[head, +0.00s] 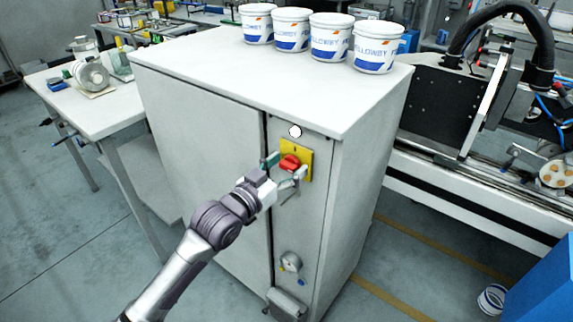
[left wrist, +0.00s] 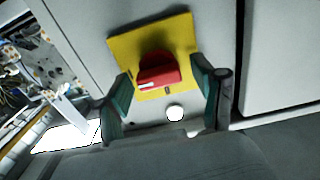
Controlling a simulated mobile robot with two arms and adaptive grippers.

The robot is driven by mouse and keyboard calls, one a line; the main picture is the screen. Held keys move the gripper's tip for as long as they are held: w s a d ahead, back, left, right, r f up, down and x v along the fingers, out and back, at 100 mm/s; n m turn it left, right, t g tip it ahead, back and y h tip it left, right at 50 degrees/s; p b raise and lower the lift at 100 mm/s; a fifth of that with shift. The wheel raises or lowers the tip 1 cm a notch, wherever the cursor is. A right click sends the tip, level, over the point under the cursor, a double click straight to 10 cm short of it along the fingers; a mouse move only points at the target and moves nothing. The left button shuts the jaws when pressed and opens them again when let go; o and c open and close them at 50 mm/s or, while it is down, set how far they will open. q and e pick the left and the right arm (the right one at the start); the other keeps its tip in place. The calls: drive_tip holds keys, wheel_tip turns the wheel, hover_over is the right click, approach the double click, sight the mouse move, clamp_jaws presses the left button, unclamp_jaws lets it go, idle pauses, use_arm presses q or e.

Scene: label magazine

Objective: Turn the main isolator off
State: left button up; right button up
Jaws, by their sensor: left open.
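The main isolator is a red rotary handle (head: 290,163) on a yellow plate (head: 305,157), on the narrow right-hand front panel of a grey cabinet (head: 205,125). My left gripper (head: 284,168) is open at the handle, with one finger on each side of it. In the left wrist view the red handle (left wrist: 158,72) sits between the two green-padded fingers (left wrist: 162,98), in front of the yellow plate (left wrist: 122,48). Gaps show between pads and handle there; whether the fingertips touch the plate I cannot tell. My right gripper is not in view.
A white round knob or lamp (head: 295,131) is just above the plate. Several white tubs (head: 330,40) stand on the cabinet top. A round fitting (head: 290,262) is lower on the panel. A workbench (head: 95,105) stands left, a machine (head: 470,110) right.

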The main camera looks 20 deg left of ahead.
use_arm(q)
drive_tip(key=c, duration=1.2)
drive_tip(key=shift+o, duration=0.2)
drive_tip(key=shift+r+n+p, duration=0.15)
drive_tip(key=shift+n+p, duration=1.35)
drive_tip(key=shift+p, duration=0.1)
drive_tip(key=n+p, duration=0.3)
drive_tip(key=n, duration=0.1)
drive_tip(key=shift+w+a, duration=0.1)
drive_tip(key=n+p, duration=0.1)
drive_tip(key=n, duration=0.2)
drive_tip(key=n+p, duration=0.1)
drive_tip(key=n, duration=0.1)
drive_tip(key=shift+f+n, duration=0.2)
drive_tip(key=shift+n, duration=0.2)
drive_tip(key=shift+a+f+n+p, duration=0.15)
drive_tip(key=shift+n+p, duration=0.7)
drive_tip(key=shift+n, duration=1.75)
drive_tip(key=o, duration=1.2)
drive_tip(key=shift+c, duration=0.2)
